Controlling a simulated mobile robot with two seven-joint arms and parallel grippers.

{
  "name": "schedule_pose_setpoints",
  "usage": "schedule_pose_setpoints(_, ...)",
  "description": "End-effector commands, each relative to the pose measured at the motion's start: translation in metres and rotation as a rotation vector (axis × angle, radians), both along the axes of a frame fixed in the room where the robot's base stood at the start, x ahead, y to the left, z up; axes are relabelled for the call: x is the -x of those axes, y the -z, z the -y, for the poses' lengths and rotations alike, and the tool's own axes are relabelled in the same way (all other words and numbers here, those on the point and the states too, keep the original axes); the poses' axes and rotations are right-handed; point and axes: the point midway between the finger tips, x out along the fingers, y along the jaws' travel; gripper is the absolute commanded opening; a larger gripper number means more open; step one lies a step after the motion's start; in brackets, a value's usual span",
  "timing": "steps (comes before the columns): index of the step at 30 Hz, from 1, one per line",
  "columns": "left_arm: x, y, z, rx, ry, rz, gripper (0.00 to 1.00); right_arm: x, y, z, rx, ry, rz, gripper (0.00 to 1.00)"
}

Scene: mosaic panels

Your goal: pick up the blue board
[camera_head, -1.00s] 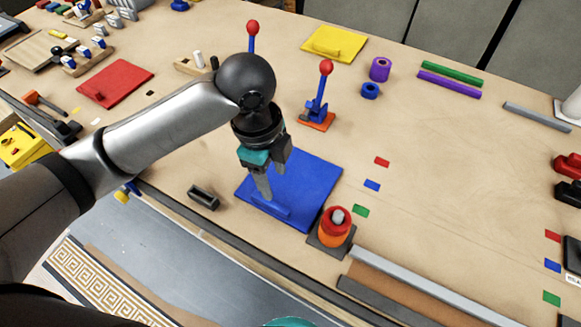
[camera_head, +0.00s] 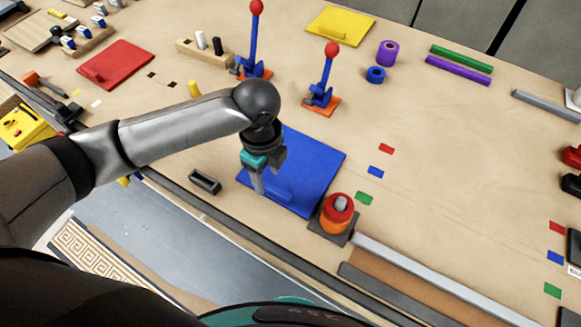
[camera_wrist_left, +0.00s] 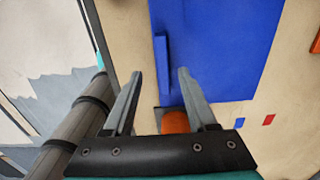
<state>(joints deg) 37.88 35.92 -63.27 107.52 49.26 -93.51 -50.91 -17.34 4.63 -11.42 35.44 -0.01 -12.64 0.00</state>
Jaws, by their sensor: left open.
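The blue board (camera_head: 305,165) lies flat on the wooden table near its front edge. It has a raised blue bar handle (camera_head: 279,196) along its near left side. In the left wrist view the board (camera_wrist_left: 215,40) fills the upper middle, and its bar handle (camera_wrist_left: 162,65) shows between the two fingertips. My left gripper (camera_head: 258,187) points down at the board's near left corner, beside the handle. Its fingers (camera_wrist_left: 160,76) are apart and empty. I cannot tell how far the tips are above the board. My right gripper is not in view.
A red-orange ring stack (camera_head: 339,208) stands at the board's right corner. A small dark tray (camera_head: 205,181) lies left of it. Two levers with red knobs (camera_head: 324,80) stand behind. A red board (camera_head: 116,64) and a yellow board (camera_head: 341,26) lie farther off. Table right of the board is mostly clear.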

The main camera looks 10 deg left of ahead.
Motion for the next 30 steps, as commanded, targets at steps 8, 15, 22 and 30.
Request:
schedule_pose_setpoints(8, -0.004, 0.039, -0.003, -0.002, -0.002, -0.002, 0.57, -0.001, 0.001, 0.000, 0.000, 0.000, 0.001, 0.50)
schedule_pose_setpoints(15, -0.005, 0.048, -0.003, -0.001, 0.001, -0.001, 0.57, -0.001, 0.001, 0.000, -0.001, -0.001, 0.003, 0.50)
schedule_pose_setpoints(22, -0.005, 0.047, -0.003, -0.001, 0.000, 0.000, 0.44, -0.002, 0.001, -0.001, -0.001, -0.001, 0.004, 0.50)
schedule_pose_setpoints(30, -0.005, 0.047, -0.003, -0.001, 0.000, 0.000, 0.14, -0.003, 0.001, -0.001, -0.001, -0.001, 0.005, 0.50)
